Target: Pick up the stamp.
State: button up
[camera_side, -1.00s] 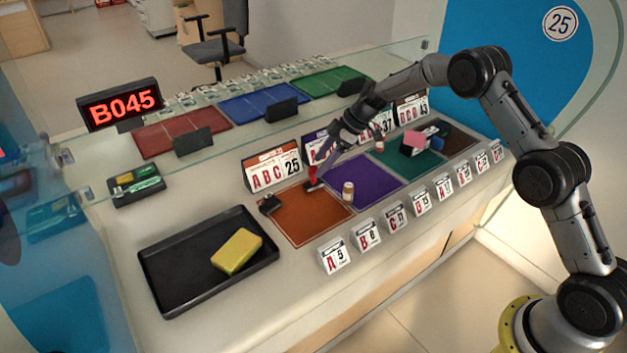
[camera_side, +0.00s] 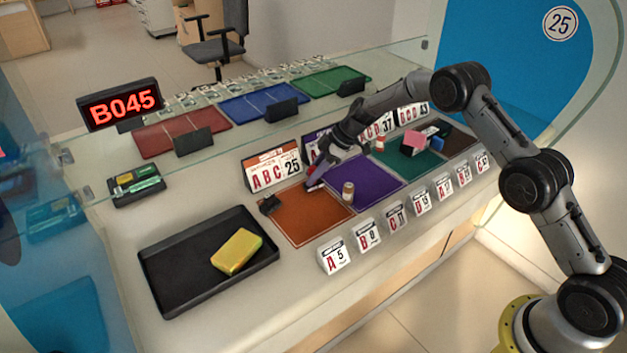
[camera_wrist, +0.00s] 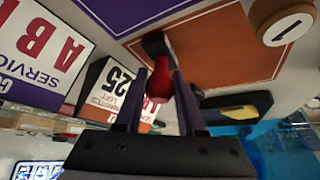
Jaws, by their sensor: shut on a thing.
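The stamp has a red handle (camera_wrist: 161,75) and a dark base (camera_wrist: 156,44) in the wrist view. My gripper (camera_wrist: 168,75) is shut on the red handle, one finger on each side. In the side view my gripper (camera_side: 312,178) is low over the back right part of the orange mat (camera_side: 300,222). It covers most of the stamp there. I cannot tell whether the stamp's base touches the mat.
A sign with 25 (camera_side: 273,172) stands behind the orange mat. A black tray (camera_side: 165,290) with a yellow sponge (camera_side: 237,251) lies left. Small number cards line the front.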

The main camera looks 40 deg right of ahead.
grip_shut()
jog(key=shift+r, duration=0.1)
